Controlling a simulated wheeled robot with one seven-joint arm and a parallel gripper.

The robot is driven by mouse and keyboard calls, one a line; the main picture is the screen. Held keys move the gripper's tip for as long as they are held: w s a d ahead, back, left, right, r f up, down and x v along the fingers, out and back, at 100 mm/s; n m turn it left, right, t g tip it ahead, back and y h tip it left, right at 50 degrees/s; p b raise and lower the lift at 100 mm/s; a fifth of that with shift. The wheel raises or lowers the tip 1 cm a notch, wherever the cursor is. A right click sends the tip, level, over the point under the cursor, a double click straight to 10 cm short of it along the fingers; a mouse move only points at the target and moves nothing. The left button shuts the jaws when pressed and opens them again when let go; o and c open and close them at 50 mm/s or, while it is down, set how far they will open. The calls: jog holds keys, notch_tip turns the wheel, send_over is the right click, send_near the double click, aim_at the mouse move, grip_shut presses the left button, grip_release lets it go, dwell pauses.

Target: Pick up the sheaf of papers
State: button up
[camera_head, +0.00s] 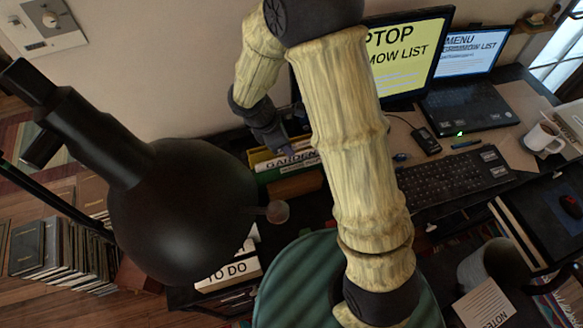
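No sheaf of papers can be singled out with certainty. Papers or folders labelled "GARDEN..." (292,160) stand in a holder at the back of the desk, left of the monitor. A white sheet marked "TO DO" (228,274) lies lower left, partly hidden by a dark round object. A sheet marked "NOTES" (487,306) is at the bottom right. My arm rises through the middle and bends down at the left. My dark gripper (272,138) is just above or beside the "GARDEN..." papers. Its fingers are small and dark, so whether they are open or touching is unclear.
A large dark round object (185,210), like a lamp, blocks the left foreground. A green striped seat (300,275) is below my arm. A monitor (410,55), laptop (468,105), keyboard (455,180) and mug (543,138) crowd the desk. Books (60,250) stand on the floor at left.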

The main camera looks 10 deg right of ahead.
jog(key=shift+a+p+x, duration=0.15)
jog(key=shift+x, duration=1.15)
jog(key=shift+a+p+x, duration=0.1)
jog(key=shift+p+x, duration=0.05)
jog(key=shift+x, duration=1.15)
jog(key=shift+s+f, duration=0.1)
jog(key=shift+f, duration=0.25)
jog(key=shift+c, duration=0.4)
grip_shut()
